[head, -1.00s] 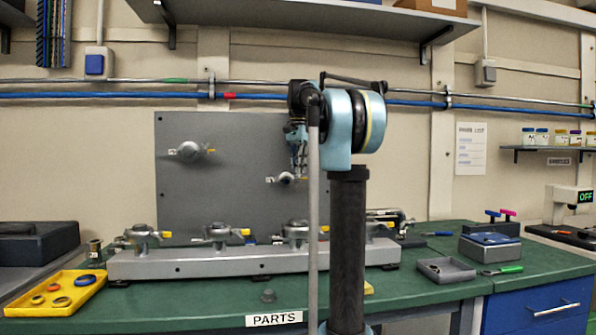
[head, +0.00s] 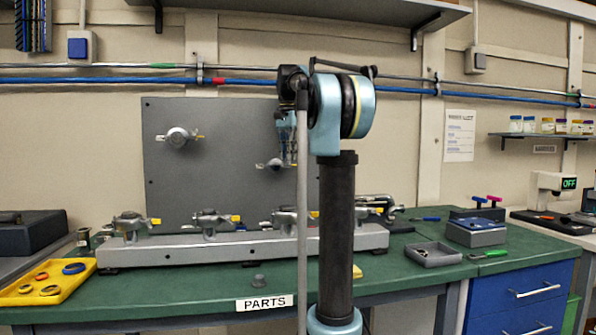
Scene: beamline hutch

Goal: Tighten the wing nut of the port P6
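A grey upright panel (head: 220,140) carries two clamped ports with wing nuts. One port (head: 178,138) is at its upper left, and the other port (head: 270,164) is lower, near my arm. More clamped ports stand in a row on a grey rail on the bench: a left one (head: 131,226), a middle one (head: 210,220) and a right one (head: 285,218), with another partly behind my arm. Port labels are too small to read, so I cannot tell which is P6. My gripper (head: 288,158) points down by the lower panel port, partly overlapping it; contact and finger opening are unclear.
The green bench (head: 200,285) holds a yellow tray (head: 55,295) of rings at left. A grey tray (head: 433,262), a blue-topped box (head: 476,232) and a green-handled tool (head: 490,254) are at right.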

